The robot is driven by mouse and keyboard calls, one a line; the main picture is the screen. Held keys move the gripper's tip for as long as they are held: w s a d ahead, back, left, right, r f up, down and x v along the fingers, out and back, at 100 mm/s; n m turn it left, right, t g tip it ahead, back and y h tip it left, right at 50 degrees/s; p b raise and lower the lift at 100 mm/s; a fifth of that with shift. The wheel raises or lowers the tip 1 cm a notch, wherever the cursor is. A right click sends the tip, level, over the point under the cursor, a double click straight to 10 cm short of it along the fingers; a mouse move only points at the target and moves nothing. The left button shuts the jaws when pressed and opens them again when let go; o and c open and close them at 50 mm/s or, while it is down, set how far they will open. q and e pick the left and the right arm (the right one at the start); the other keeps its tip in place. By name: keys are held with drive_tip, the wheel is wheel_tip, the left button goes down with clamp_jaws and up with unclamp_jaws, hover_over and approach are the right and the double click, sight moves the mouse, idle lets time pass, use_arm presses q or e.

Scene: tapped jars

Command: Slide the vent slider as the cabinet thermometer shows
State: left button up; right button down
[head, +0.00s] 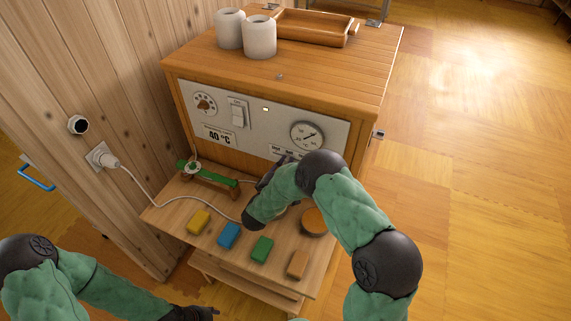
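The wooden cabinet (240,65) has a pale front panel (262,128). The round thermometer dial (307,135) is on the panel's right side; its needle is too small to read surely. A "40 °C" label (219,136) is at lower left. Below the dial, a small white label strip (283,152) is partly covered by my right arm. The vent slider itself cannot be made out; my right arm may hide it. My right gripper (268,178) is at the panel's lower edge, small and dark, its fingers unclear. My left gripper (210,312) is low at the bottom edge, away from the cabinet.
A knob (204,103), a switch (238,112) and a small lit lamp (265,109) are on the panel. The shelf holds yellow (199,221), blue (229,235), green (262,249) and tan (297,263) blocks, and an orange-topped jar (313,221). A cord runs from the wall plug (106,159).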

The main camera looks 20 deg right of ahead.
drive_tip(key=s+d+p, duration=0.2)
drive_tip(key=s+d, duration=0.1)
drive_tip(key=shift+s+d+r+p, duration=0.15)
drive_tip(key=shift+s+d+p, duration=0.15)
drive_tip(key=shift+s+p, duration=0.1)
drive_tip(key=c, duration=1.1)
unclamp_jaws()
drive_tip(key=shift+s+d, duration=0.1)
drive_tip(key=shift+s, duration=0.1)
